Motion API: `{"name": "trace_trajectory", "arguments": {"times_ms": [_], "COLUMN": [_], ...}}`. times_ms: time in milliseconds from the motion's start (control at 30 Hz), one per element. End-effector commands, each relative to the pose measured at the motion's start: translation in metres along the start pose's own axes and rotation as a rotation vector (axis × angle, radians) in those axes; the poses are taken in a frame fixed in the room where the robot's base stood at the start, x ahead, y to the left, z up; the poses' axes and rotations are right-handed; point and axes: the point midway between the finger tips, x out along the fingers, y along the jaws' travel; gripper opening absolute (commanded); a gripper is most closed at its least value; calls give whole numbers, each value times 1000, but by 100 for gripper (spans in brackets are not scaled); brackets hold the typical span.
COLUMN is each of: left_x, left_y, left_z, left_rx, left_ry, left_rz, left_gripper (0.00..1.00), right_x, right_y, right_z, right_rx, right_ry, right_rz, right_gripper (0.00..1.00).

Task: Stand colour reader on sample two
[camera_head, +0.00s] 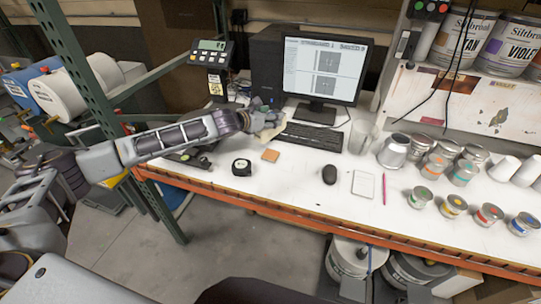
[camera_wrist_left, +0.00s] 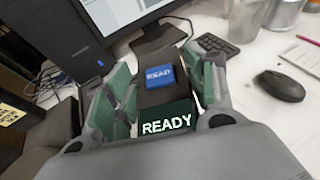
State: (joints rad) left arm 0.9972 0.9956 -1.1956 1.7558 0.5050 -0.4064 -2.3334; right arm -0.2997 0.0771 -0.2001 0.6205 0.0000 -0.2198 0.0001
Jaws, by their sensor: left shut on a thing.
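My left gripper (camera_head: 265,120) is in front of the monitor, near the keyboard's left end. In the left wrist view its green-padded fingers (camera_wrist_left: 166,80) are shut on the colour reader (camera_wrist_left: 166,101), a black device with a blue READ button and a display saying READY. The reader is mostly hidden by the gripper in the head view. Pale yellowish cards or paper (camera_head: 266,133) lie beneath or beside the gripper; contact cannot be told. I cannot tell which item is sample two. My right gripper is not in view.
The monitor (camera_head: 323,67) and keyboard (camera_head: 311,137) stand behind. Several tins crowd the right. Bench between orange square and mouse is clear.

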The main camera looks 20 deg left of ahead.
Motion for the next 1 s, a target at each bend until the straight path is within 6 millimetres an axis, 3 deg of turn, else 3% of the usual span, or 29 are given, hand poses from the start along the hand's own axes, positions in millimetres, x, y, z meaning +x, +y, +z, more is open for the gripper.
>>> {"name": "trace_trajectory", "arguments": {"times_ms": [567,1000], "left_x": [1,14], "left_y": [-1,-1], "left_z": [0,-38], "left_rx": [2,1], "left_ry": [-4,-2], "left_rz": [-7,-7], "left_gripper": [9,9], "right_x": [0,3], "right_y": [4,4], "right_z": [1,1], "right_rx": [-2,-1], "right_ry": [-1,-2], "right_rz": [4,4], "right_gripper": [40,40]}}
